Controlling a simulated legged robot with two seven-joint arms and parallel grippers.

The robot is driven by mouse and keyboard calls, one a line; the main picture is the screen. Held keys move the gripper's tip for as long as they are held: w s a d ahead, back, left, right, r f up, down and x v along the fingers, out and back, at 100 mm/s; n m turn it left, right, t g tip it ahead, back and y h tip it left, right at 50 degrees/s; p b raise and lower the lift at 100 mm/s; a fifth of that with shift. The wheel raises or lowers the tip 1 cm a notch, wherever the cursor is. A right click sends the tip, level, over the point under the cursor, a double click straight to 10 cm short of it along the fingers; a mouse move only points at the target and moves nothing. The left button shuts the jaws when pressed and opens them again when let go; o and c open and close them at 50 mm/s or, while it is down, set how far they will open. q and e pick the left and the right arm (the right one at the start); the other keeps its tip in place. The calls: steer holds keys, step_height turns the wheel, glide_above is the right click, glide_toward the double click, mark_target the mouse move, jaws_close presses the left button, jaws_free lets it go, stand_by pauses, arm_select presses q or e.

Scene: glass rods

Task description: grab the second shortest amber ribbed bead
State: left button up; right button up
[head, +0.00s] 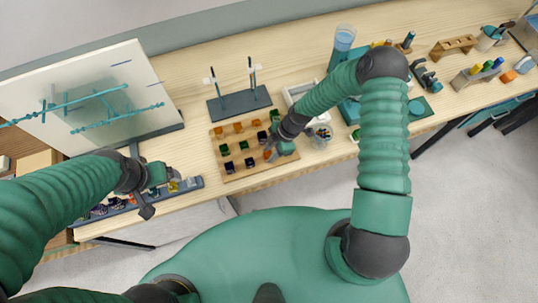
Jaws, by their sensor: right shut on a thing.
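A wooden board (232,177) holds rows of small beads. Amber beads stand along its back row: one at the left (219,131), one in the middle (238,127) and one at the right (256,122). Dark green and dark blue or purple beads stand in the rows in front. My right gripper (271,152) is at the right side of the board, shut on a small amber bead (267,155), mostly hidden by the gripper. Ribbing and exact heights are too small to tell. My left gripper (158,199) hangs at the table's front edge, left of the board; its jaw opening is unclear.
A dark stand (240,104) with two upright rods is behind the board. A pale panel with teal rods (100,90) stands at the left. A dark tray (190,184) with small items lies beside my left gripper. A cup (322,136) stands right of the board.

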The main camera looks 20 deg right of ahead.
jaws_close()
